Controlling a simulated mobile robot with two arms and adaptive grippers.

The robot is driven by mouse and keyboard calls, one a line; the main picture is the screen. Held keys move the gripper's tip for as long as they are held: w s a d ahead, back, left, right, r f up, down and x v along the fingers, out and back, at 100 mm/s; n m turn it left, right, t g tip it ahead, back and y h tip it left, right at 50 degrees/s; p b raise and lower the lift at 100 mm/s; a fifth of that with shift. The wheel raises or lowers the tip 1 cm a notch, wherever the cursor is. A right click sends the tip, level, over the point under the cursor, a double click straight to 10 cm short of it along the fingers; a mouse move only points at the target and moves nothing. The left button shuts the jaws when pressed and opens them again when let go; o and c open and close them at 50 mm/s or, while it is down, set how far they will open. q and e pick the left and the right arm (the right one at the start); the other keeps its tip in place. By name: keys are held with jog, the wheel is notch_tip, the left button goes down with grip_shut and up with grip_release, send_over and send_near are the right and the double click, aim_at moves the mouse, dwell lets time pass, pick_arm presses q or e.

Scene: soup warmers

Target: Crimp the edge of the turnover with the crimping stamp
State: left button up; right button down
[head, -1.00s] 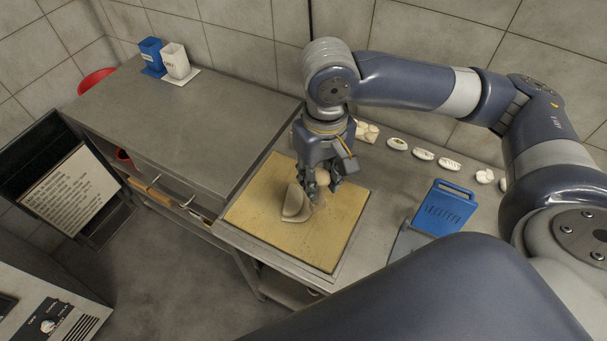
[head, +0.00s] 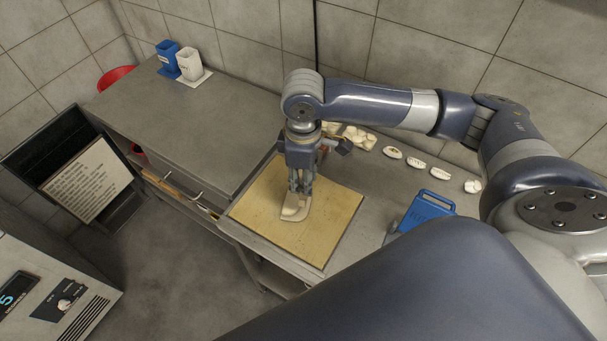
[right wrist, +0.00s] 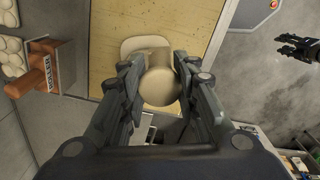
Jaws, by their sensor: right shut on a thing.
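The pale turnover (head: 289,214) lies on the yellow board (head: 325,233). It also shows in the right wrist view (right wrist: 143,44), partly hidden by what I hold. My right gripper (head: 299,190) is over the turnover, pointing down. It is shut on the crimping stamp, whose round beige knob (right wrist: 159,86) sits between the fingers in the right wrist view. The stamp's lower end is at the turnover; I cannot tell whether it touches. My left gripper (right wrist: 294,48) shows small and dark at the right of the right wrist view, fingers apart and empty, away from the board.
Several pale pieces (head: 416,167) lie along the wall. Blue (head: 167,55) and white (head: 189,64) containers stand on the left counter (head: 180,120), which is otherwise mostly clear.

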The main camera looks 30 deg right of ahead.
aim_at(304, 197)
jog(key=shift+r+p, duration=0.15)
jog(key=shift+p, duration=0.6)
notch_tip(304, 197, down, 3)
jog(key=shift+r+b, duration=0.1)
jog(key=shift+b, duration=0.4)
jog(key=shift+f+b, duration=0.45)
jog(key=shift+f, duration=1.15)
pick_arm(q)
jog(key=shift+s+d+f, duration=0.15)
jog(key=shift+d+f, duration=0.05)
jog(key=shift+f, duration=0.15)
pick_arm(e)
jog(key=shift+f, duration=0.85)
pick_arm(q)
jog(key=shift+s+a+f, duration=0.1)
jog(key=shift+a, duration=0.05)
pick_arm(e)
jog(key=shift+f, duration=0.35)
notch_tip(304, 197, up, 6)
jog(key=p, duration=0.6)
jog(key=shift+r, duration=0.1)
pick_arm(q)
notch_tip(304, 197, up, 8)
jog(key=p, duration=0.1)
jog(key=shift+f, duration=0.2)
pick_arm(e)
jog(key=shift+r, duration=1.4)
